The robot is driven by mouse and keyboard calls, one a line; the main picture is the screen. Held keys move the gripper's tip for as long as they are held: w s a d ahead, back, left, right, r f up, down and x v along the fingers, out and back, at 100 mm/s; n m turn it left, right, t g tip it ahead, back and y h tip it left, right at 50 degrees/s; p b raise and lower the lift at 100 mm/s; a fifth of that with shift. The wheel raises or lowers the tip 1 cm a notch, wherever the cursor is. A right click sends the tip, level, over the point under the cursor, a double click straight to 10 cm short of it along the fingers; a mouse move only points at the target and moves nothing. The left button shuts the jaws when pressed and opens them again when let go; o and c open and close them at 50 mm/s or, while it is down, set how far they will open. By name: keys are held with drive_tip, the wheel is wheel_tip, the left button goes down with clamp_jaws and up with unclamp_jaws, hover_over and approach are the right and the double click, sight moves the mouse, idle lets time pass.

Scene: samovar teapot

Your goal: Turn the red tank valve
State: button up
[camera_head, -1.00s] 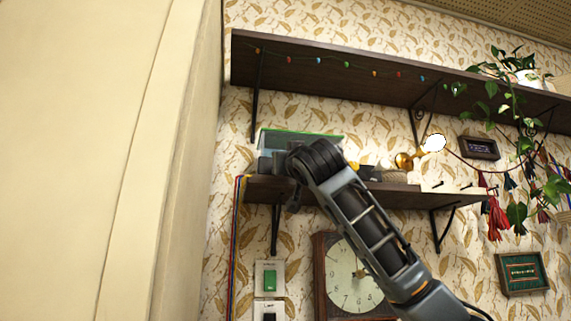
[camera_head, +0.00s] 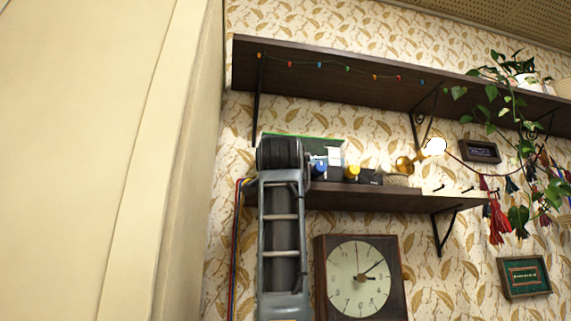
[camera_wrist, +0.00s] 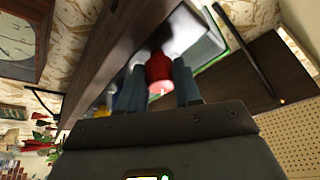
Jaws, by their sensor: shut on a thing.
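The red tank valve (camera_wrist: 159,68) shows in the wrist view, between the two fingers of my gripper (camera_wrist: 159,80). The fingers are shut on it, one on each side. The tank, a pale box with a green edge (camera_head: 300,136), stands on the lower shelf in the head view. My arm stands upright in front of its left part and hides the red valve and my fingers there. A blue valve (camera_head: 318,168) and a yellow valve (camera_head: 351,173) show just right of my arm.
The lower dark shelf (camera_head: 400,199) runs under the tank, and a longer upper shelf (camera_head: 340,76) hangs above it. A brass object (camera_head: 403,165) stands farther right. A clock (camera_head: 359,278) hangs below. A large cream surface (camera_head: 90,160) fills the left.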

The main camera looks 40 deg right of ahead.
drive_tip(key=m, duration=0.2)
drive_tip(key=m+g+p, duration=0.1)
drive_tip(key=m, duration=0.1)
drive_tip(key=m+g+p, duration=0.1)
drive_tip(key=shift+w+a+r+m, duration=0.1)
drive_tip(key=shift+a+r+m, duration=0.1)
drive_tip(key=shift+r+m, duration=0.15)
drive_tip(key=shift+f+m+g+p, duration=0.1)
drive_tip(key=shift+m+g+p, duration=1.05)
drive_tip(key=shift+m, duration=1)
drive_tip(key=shift+d, duration=0.1)
drive_tip(key=o, duration=1)
drive_tip(key=shift+o, duration=0.2)
drive_tip(key=shift+f, duration=0.1)
drive_tip(key=b+v, duration=0.1)
drive_tip(key=v, duration=0.6)
drive_tip(key=shift+s+a+b, duration=0.3)
drive_tip(key=shift+b, duration=0.05)
